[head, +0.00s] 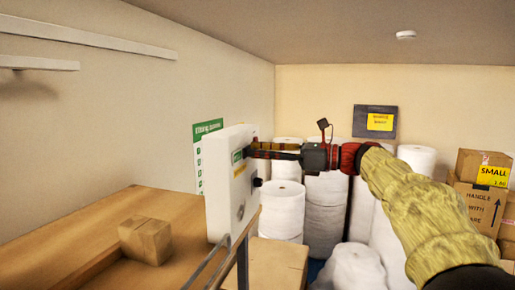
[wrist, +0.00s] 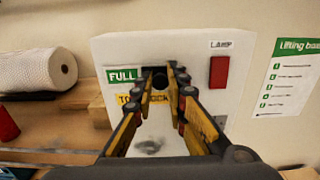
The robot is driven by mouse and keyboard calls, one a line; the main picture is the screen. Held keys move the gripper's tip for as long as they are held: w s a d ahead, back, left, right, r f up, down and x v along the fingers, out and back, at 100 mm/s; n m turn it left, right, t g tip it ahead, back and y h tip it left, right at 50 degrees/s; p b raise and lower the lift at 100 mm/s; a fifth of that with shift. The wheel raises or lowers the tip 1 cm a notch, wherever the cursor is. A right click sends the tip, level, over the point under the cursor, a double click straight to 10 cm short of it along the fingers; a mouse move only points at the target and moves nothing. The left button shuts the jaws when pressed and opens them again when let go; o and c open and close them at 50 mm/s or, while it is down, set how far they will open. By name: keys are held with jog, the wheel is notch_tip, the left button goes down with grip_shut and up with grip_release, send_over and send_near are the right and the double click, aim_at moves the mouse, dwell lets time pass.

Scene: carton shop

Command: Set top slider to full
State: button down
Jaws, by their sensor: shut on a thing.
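A white control box (head: 228,185) stands at the left of the head view, its front turned to the right. In the wrist view the box (wrist: 245,55) carries a green FULL label (wrist: 122,74), a partly covered yellow label (wrist: 122,99) and a red switch (wrist: 219,72) under the word LAMP. My gripper (head: 250,150) reaches the upper front of the box from the right. In the wrist view my gripper (wrist: 160,74) is shut on a dark slider knob (wrist: 158,80), just right of the FULL label. The fingers hide much of the knob and its track.
A dark knob (head: 257,182) sits lower on the box. A small carton (head: 146,240) lies on the wooden bench (head: 55,235). White rolls (head: 283,210) stand behind my arm, and cartons (head: 480,200) are stacked at the right. A metal rail (head: 243,262) runs below the box.

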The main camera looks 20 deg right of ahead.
jog(key=c, duration=1.8)
grip_release()
jog(key=shift+w+d, duration=0.15)
jog(key=shift+d, duration=0.05)
jog(key=shift+o, duration=0.2)
jog(key=v, duration=1.2)
jog(key=shift+a, duration=0.1)
